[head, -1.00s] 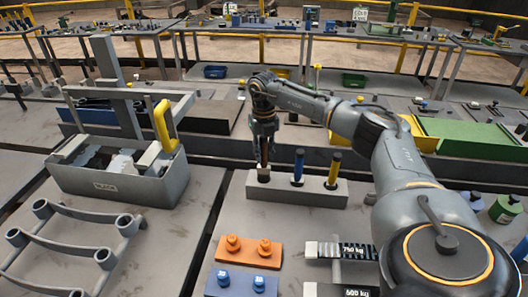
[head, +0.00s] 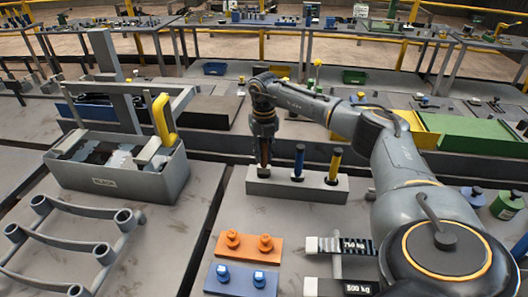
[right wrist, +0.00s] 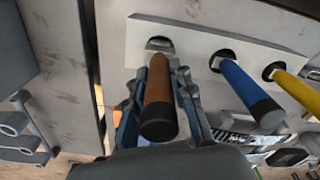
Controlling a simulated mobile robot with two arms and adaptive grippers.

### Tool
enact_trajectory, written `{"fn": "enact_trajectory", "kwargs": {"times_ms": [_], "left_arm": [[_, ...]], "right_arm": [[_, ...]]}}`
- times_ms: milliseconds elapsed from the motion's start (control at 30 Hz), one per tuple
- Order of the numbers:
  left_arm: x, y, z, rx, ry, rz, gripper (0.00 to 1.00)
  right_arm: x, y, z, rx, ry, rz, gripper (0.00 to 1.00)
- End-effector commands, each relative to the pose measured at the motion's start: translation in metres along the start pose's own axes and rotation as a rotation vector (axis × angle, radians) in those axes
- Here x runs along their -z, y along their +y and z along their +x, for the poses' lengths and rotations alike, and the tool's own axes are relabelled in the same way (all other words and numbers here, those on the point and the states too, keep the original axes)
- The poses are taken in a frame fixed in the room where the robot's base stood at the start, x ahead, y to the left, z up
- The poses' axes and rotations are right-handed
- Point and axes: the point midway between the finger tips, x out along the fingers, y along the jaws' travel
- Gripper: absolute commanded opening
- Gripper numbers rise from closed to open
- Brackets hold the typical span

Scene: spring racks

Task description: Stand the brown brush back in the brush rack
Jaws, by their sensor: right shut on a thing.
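The brown brush (right wrist: 158,92) is held between the fingers of my right gripper (right wrist: 158,100), which also shows in the head view (head: 264,140). The brush stands about upright at the left hole of the grey brush rack (head: 318,190); its lower end appears to be inside that hole, and its bristles are hidden. In the right wrist view the hole shows at the top of the handle, in the pale rack top (right wrist: 190,35). The blue brush (head: 299,160) and yellow brush (head: 335,163) stand in the other two holes. My left gripper is out of view.
A grey bin with a yellow handle (head: 162,120) stands left of the rack. An orange block (head: 248,248) and a blue block (head: 240,280) with knobs lie in front. A grey spring rack (head: 70,238) is at the lower left.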

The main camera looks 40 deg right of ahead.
Motion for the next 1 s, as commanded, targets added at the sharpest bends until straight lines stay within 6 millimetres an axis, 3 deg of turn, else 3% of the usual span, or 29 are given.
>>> {"fn": "enact_trajectory", "kwargs": {"times_ms": [1000], "left_arm": [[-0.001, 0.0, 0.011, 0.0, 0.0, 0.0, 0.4]], "right_arm": [[0.0, 0.0, 0.021, 0.0, 0.0, 0.0, 0.0]]}}
